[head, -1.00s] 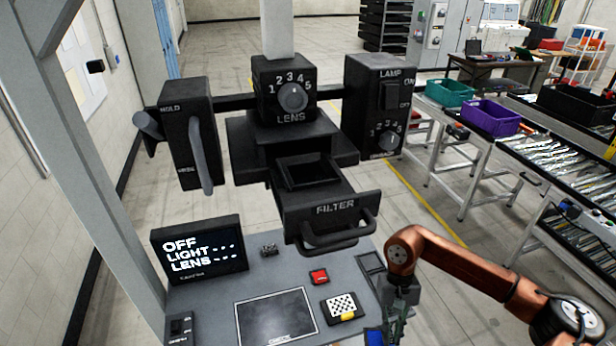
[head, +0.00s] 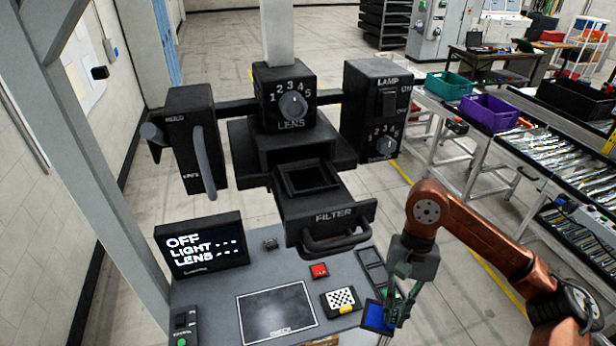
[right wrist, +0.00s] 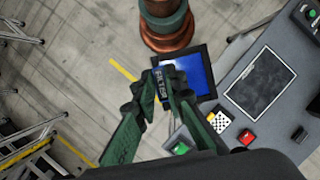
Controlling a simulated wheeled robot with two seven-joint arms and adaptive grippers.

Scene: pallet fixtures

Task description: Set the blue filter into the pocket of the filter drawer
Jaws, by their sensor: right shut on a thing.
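The blue filter (head: 376,315) is a blue plate in a dark frame; it also shows in the right wrist view (right wrist: 194,72). My right gripper (head: 396,308) is shut on the filter's dark labelled tab, with green fingers on both sides of it in the right wrist view (right wrist: 163,90). The filter is at the right edge of the bench, below and to the right of the filter drawer (head: 330,218). The drawer is pulled out, and its square pocket (head: 309,179) shows empty from above. My left gripper is not in view.
The grey bench (head: 225,292) bears a display (head: 200,246), a dark screen panel (head: 277,313), a red button (head: 319,270) and a checkered tile (head: 341,300). A dark rack (head: 371,266) stands at its right. The drawer's handle (head: 337,243) juts forward.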

